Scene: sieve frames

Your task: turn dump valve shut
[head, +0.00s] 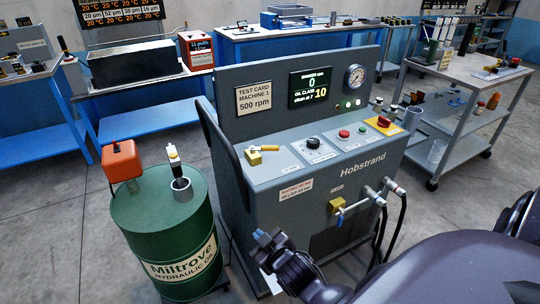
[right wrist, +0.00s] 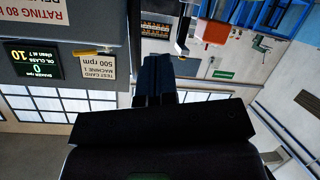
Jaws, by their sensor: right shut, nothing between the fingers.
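The green-grey Hobstrand test machine (head: 300,180) stands in the middle of the head view. A yellow-handled lever (head: 262,149) lies across a yellow block at the left of its sloped panel; it also shows in the right wrist view (right wrist: 83,51). A second yellow block (head: 337,205) with a blue handle sits on its front, by the pipes. I cannot read which of the two is the dump valve. My right gripper (head: 262,238) is shut and empty, low before the machine's front left, apart from both valves. It also shows in the right wrist view (right wrist: 153,72). My left gripper is out of view.
A green oil drum (head: 150,220) with an orange box (head: 121,161) on it stands left of the machine. Black hoses (head: 396,222) hang at its front right. A grey trolley (head: 455,100) stands at right; blue benches (head: 140,128) stand behind. The foreground floor is clear at far left.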

